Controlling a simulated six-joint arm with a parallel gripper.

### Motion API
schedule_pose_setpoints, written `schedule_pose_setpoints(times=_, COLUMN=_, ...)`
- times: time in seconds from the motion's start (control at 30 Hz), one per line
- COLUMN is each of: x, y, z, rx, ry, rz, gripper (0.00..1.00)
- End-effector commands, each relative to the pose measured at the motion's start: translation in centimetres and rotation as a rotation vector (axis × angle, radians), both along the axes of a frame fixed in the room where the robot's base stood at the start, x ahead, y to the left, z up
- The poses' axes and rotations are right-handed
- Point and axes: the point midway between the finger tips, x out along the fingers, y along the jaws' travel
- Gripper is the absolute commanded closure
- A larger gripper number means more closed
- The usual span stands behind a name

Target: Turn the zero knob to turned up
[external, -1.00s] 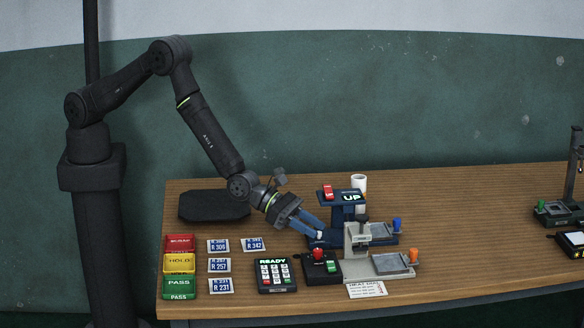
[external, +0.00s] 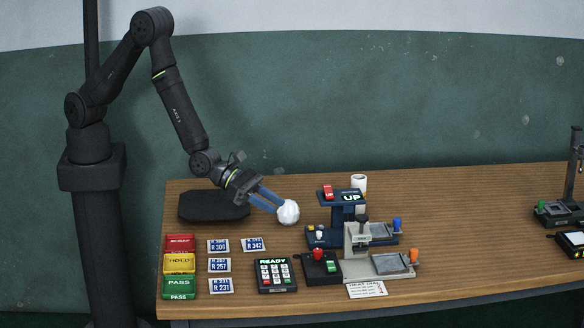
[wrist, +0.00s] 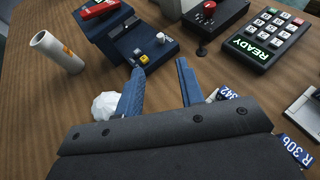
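The blue film tower (external: 347,213) stands on the table. Its top carries a lit display (external: 352,196) reading UP. A small pale knob (external: 319,233) is on the left part of its base. The same pale knob (wrist: 161,38) shows in the wrist view, near a yellow button (wrist: 143,59). I take this to be the zero knob; its exact angle is too small to read. My gripper (external: 274,203) is left of the tower, above the table and apart from the knob. In the wrist view its blue fingers (wrist: 161,76) are spread with nothing between them.
A white crumpled ball (external: 288,212) is close by the fingertips; in the wrist view it shows outside the left finger (wrist: 103,106). A grey device (external: 357,240) and a READY keypad (external: 274,276) stand in front. A white tube (external: 359,183) stands behind.

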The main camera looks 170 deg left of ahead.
Motion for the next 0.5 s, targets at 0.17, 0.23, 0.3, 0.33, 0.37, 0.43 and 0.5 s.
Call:
schedule_pose_setpoints(times=0.17, x=-1.5, y=-2.6, z=1.3, rx=0.001, ry=0.002, rz=0.001, gripper=0.65)
schedule_pose_setpoints(times=0.23, x=-1.9, y=-3.2, z=1.7, rx=0.002, ry=0.002, rz=0.002, gripper=0.65)
schedule_pose_setpoints(times=0.3, x=-2.2, y=-3.6, z=1.9, rx=0.003, ry=0.002, rz=0.003, gripper=0.65)
schedule_pose_setpoints(times=0.33, x=-2.3, y=-3.8, z=1.9, rx=0.003, ry=0.002, rz=0.003, gripper=0.65)
schedule_pose_setpoints(times=0.37, x=-2.4, y=-3.9, z=2.0, rx=0.003, ry=0.002, rz=0.003, gripper=0.65)
schedule_pose_setpoints(times=0.43, x=-2.5, y=-4.0, z=2.1, rx=0.003, ry=0.002, rz=0.003, gripper=0.65)
schedule_pose_setpoints(times=0.5, x=-2.5, y=-4.1, z=2.1, rx=0.003, ry=0.002, rz=0.003, gripper=0.65)
